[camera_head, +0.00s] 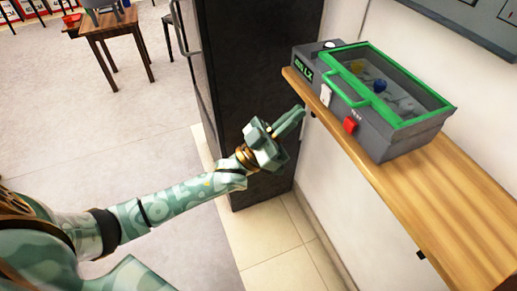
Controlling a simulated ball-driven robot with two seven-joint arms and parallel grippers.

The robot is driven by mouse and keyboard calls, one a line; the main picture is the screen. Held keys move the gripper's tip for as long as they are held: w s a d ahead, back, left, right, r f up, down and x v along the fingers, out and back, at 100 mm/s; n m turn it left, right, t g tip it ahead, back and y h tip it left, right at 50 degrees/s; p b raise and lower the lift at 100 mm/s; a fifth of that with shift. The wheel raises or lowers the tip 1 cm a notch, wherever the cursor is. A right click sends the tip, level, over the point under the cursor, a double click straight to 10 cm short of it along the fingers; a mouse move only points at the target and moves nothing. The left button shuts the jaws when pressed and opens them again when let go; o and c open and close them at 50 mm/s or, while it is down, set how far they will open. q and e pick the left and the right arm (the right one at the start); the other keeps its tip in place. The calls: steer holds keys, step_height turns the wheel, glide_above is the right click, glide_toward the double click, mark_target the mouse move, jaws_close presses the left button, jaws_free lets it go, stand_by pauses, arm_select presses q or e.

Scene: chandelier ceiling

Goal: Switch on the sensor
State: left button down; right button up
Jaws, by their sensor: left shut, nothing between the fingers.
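The sensor is a dark grey box (408,135) with a green-framed clear lid and a green handle. It sits on a wooden shelf (450,205) at the right. Its front bears a red switch (350,125), a white piece (325,96) and a green display (304,71). Blue and yellow parts show under the lid. My left gripper (301,112) is shut and empty. It shows just left of the shelf's edge, left of the red switch in the picture, and apart from it. My right gripper is not in view.
A tall dark cabinet (255,60) stands behind my left gripper. A white wall runs behind and under the shelf. A small wooden table (104,27) with things on it stands far left. The floor (100,130) between is clear.

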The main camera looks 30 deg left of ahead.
arm_select(q)
steer(key=w+f+v, duration=0.1)
steer(key=v, duration=0.8)
steer(key=shift+s+d+f, duration=0.2)
steer(key=shift+f, duration=0.2)
